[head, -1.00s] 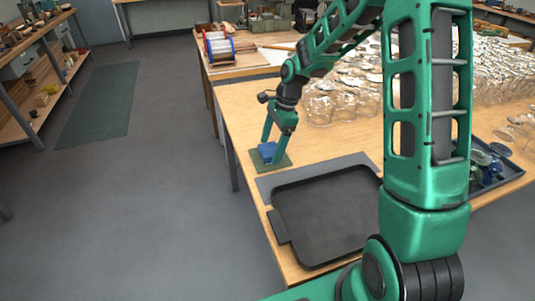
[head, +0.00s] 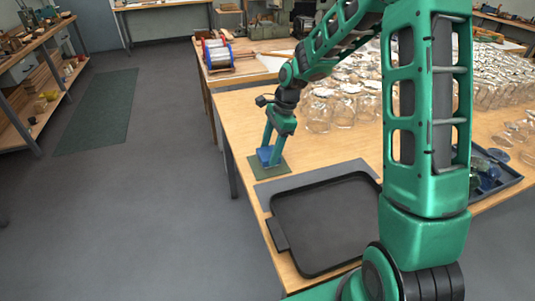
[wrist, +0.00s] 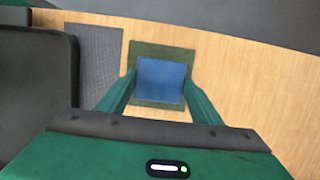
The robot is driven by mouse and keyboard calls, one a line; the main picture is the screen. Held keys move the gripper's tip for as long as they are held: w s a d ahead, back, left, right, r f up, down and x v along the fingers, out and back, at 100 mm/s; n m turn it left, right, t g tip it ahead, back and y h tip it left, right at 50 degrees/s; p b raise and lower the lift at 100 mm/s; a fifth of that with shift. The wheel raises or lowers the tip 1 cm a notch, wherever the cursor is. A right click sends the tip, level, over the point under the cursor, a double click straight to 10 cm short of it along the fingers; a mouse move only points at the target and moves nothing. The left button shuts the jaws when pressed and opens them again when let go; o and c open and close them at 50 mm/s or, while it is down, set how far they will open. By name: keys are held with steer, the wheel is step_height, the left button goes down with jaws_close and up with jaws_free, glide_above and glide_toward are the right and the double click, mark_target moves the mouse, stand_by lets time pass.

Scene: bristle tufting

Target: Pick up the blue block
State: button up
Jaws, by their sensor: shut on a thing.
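The blue block (head: 265,154) is over a small dark green mat (head: 280,170) near the table's left edge. My gripper (head: 270,155) points down and is shut on the block, one finger at each side. In the wrist view the block (wrist: 161,80) shows as a flat blue square between the fingertips (wrist: 160,92), with the green mat (wrist: 160,50) around it. I cannot tell whether the block touches the mat or is slightly above it.
A black tray (head: 325,225) lies on a grey mat (head: 345,170) just in front of the block. Many glass jars (head: 345,105) crowd the table to the right. Wire spools (head: 217,53) stand at the back. Bare wood (head: 235,110) lies behind the green mat.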

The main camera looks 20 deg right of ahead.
mark_target(267, 153)
step_height(267, 153, up, 3)
steer(key=shift+r, duration=0.1)
steer(key=s+a+r, duration=0.3)
steer(key=s+r, duration=0.3)
steer(key=s, duration=0.5)
steer(key=shift+r, duration=0.25)
steer(key=shift+s, duration=0.1)
